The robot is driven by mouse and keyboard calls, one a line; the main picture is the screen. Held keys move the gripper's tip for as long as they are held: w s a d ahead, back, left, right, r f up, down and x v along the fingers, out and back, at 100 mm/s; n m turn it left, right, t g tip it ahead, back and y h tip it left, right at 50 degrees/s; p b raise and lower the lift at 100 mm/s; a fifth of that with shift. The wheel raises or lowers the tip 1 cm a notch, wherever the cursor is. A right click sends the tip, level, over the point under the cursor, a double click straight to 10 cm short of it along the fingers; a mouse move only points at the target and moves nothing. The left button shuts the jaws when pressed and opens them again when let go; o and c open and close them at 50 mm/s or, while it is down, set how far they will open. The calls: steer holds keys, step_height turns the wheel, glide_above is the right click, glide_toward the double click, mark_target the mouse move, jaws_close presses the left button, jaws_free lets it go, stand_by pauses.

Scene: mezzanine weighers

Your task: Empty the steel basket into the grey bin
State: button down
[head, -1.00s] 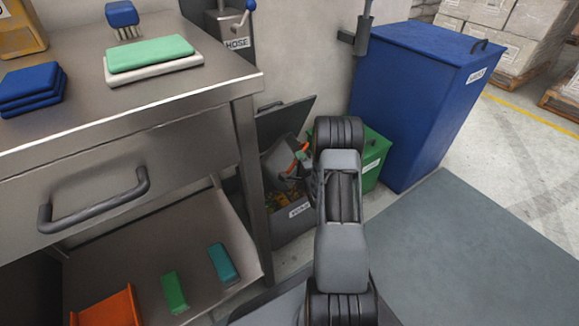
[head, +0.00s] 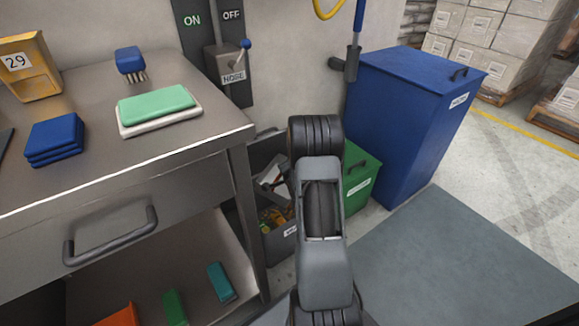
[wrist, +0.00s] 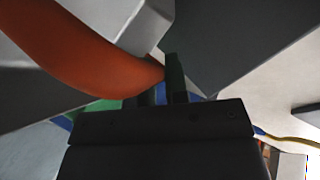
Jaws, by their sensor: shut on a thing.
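The grey bin (head: 280,243) stands on the floor beside the steel bench, its dark lid open. Coloured scraps show inside it. A light grey piece, apparently the steel basket (head: 270,174), shows tilted at the bin's mouth, mostly hidden behind my arm. In the wrist view, my gripper (wrist: 160,88) is shut at the end of a curved orange handle (wrist: 90,50). A pale grey surface beside it seems to be part of the basket. In the head view my gripper is hidden by my arm. I cannot tell whether the basket still holds anything.
A lidded green bin (head: 360,180) and a tall blue bin (head: 415,130) stand to the right. The steel bench (head: 70,115) is close on the left, with a drawer handle (head: 110,240) sticking out. A grey floor mat (head: 460,265) lies clear at the right.

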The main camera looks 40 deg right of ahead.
steer(key=r+g+p, duration=0.1)
steer(key=w+r+n+g+p, duration=0.1)
steer(key=p, duration=0.1)
steer(key=shift+w+a+h, duration=0.3)
steer(key=shift+a, duration=0.1)
steer(key=shift+a+p, duration=0.1)
steer(key=shift+p, duration=0.25)
